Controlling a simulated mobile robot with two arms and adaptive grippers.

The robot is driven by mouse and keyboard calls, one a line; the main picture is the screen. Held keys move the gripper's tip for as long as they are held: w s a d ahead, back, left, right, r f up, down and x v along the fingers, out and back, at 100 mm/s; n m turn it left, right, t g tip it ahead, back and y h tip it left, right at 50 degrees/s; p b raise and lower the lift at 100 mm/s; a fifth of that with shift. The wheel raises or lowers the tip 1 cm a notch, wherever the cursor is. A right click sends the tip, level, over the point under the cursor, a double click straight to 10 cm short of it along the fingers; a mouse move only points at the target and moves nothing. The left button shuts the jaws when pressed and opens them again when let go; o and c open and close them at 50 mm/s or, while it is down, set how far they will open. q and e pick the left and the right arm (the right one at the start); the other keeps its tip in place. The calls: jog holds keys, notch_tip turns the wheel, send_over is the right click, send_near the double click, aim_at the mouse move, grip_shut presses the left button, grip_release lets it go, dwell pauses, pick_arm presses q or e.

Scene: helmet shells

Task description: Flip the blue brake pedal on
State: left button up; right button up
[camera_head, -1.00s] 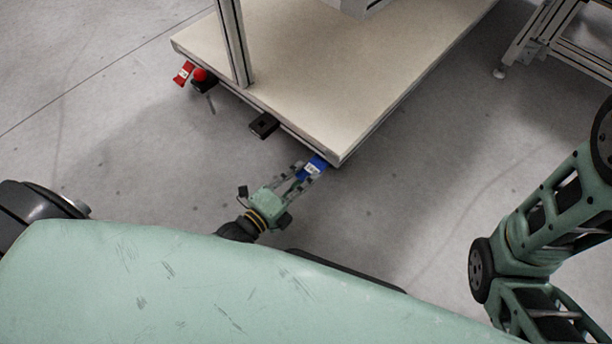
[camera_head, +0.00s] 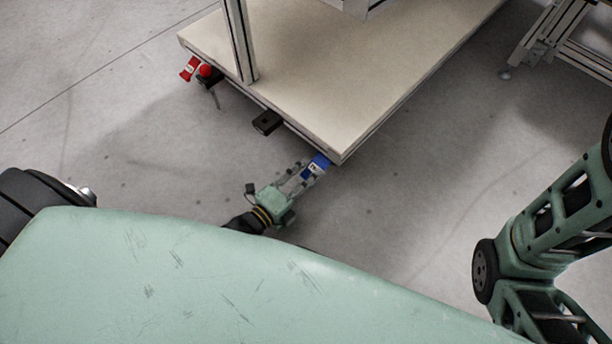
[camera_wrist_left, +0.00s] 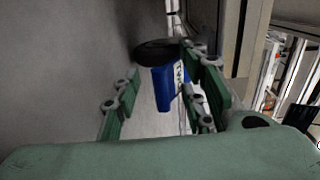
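The blue brake pedal (camera_head: 320,160) juts out at the near corner of the cart's platform, with a white label on it. It also shows in the left wrist view (camera_wrist_left: 162,90), between the fingers and beyond them, with a dark round wheel just behind it. My left gripper (camera_head: 305,170) is open, with one finger to each side of the pedal. In the left wrist view its green finger pads (camera_wrist_left: 165,98) stand well apart, with a gap to the pedal. I cannot tell whether either finger touches it. My right gripper is out of view.
The cart's beige platform (camera_head: 350,75) has a grey upright post (camera_head: 239,40). A metal frame (camera_head: 560,45) stands at the upper right. The floor around is clear.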

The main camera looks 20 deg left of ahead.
pick_arm(q)
jog(key=shift+f, duration=0.1)
jog(key=shift+s, duration=0.2)
jog(key=v, duration=1.1)
jog(key=shift+s+a, duration=0.15)
jog(key=shift+s, duration=0.05)
